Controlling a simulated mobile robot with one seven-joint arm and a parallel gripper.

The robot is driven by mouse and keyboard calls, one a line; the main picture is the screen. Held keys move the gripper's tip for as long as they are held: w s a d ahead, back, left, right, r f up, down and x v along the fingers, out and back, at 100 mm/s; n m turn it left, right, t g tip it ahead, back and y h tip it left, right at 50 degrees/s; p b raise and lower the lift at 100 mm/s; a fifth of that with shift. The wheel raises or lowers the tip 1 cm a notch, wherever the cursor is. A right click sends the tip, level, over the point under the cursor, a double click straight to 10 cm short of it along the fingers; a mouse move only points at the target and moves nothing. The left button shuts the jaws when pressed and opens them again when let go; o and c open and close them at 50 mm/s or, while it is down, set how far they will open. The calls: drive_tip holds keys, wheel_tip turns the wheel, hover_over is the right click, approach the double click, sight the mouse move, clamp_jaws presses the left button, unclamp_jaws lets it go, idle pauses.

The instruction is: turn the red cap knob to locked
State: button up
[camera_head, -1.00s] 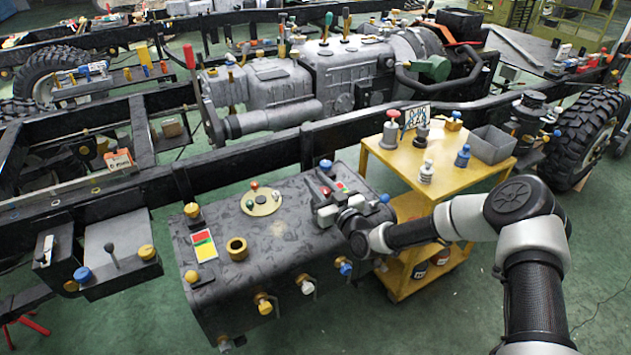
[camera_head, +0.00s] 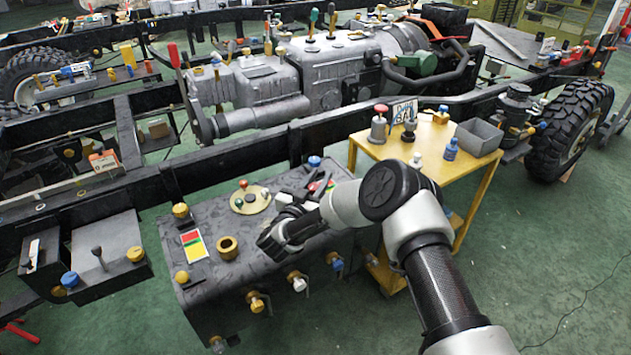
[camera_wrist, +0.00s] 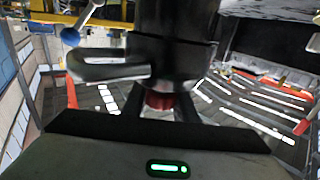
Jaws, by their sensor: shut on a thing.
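The red cap knob (camera_wrist: 158,99) shows in the wrist view as a small red piece between the two dark fingers of my gripper (camera_wrist: 162,110). My gripper is shut on it. A dark cylinder (camera_wrist: 172,35) with a grey hooked handle (camera_wrist: 108,69) is just beyond the knob and fills the upper middle. In the head view my wrist and gripper are over the right part of the black tank top (camera_head: 212,267). They hide most of the knob there, and its turned position cannot be told.
A round plate (camera_head: 251,202) with small coloured knobs and a brass ring (camera_head: 228,247) sit left of my gripper. Several valves, including a blue-handled one (camera_head: 335,261), line the tank's front. A yellow cart (camera_head: 456,172) stands at right. A dark chassis rail (camera_head: 240,158) runs behind.

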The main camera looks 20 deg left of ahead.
drive_tip(key=m+h+b, duration=0.1)
drive_tip(key=h, duration=0.1)
drive_tip(key=m+g+h+b, duration=0.1)
drive_tip(key=m+h, duration=0.1)
drive_tip(key=shift+s+d+h, duration=0.1)
drive_tip(key=shift+d+h, duration=0.2)
drive_tip(key=shift+d, duration=0.1)
drive_tip(key=shift+s+d+m+g+h+b, duration=0.1)
drive_tip(key=shift+d+m+g+h+b, duration=0.15)
drive_tip(key=shift+m+g+h+b, duration=0.55)
drive_tip(key=shift+d+r+h+p, duration=0.1)
drive_tip(key=shift+h+p, duration=0.2)
drive_tip(key=shift+h, duration=0.2)
drive_tip(key=o, duration=1.1)
drive_tip(key=shift+s, duration=0.1)
drive_tip(key=p+v, duration=0.2)
drive_tip(key=v, duration=0.9)
drive_tip(key=shift+s, duration=0.4)
